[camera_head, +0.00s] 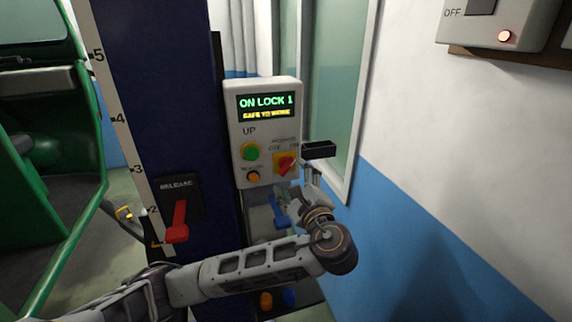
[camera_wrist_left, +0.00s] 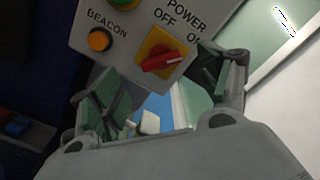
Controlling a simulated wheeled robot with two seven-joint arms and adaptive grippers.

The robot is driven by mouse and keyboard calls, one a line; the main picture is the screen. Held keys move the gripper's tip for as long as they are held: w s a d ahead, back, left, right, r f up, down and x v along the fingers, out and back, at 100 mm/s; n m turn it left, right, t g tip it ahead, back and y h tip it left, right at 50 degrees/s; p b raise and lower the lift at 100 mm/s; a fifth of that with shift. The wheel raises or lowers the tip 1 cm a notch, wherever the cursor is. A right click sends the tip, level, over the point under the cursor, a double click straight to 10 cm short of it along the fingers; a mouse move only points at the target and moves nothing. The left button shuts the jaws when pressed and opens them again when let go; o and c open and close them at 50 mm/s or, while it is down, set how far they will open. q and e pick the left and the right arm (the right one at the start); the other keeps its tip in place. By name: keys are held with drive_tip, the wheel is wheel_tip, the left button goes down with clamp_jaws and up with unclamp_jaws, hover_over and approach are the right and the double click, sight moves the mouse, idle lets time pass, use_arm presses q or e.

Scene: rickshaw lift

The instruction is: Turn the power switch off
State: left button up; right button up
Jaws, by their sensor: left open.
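The power switch (camera_head: 286,164) is a red rotary knob on a yellow plate, low on the right of a grey control box (camera_head: 240,150). Its handle slants up toward the ON label. It also shows in the left wrist view (camera_wrist_left: 158,63), with OFF at upper left and ON at right, partly covered. My left gripper (camera_head: 297,190) is just below and in front of the switch. In the left wrist view my left gripper (camera_wrist_left: 160,82) is open, its greenish finger pads to either side of and below the knob, with nothing between them. My right gripper is out of view.
The box has a lit display (camera_head: 266,106), a green UP button (camera_head: 250,151) and an orange beacon button (camera_head: 253,177). A red release lever (camera_head: 177,222) is on the dark blue column at left. Blue-and-white wall (camera_head: 450,190) lies right.

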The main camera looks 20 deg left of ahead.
sight(287, 168)
use_arm(q)
drive_tip(key=p+x, duration=0.1)
drive_tip(key=x, duration=0.4)
drive_tip(key=shift+w+a+r, duration=0.1)
drive_tip(key=shift+w+a, duration=0.05)
drive_tip(key=shift+w, duration=0.05)
drive_tip(key=shift+p+x, duration=0.35)
drive_tip(key=shift+x, duration=0.55)
drive_tip(key=c, duration=1)
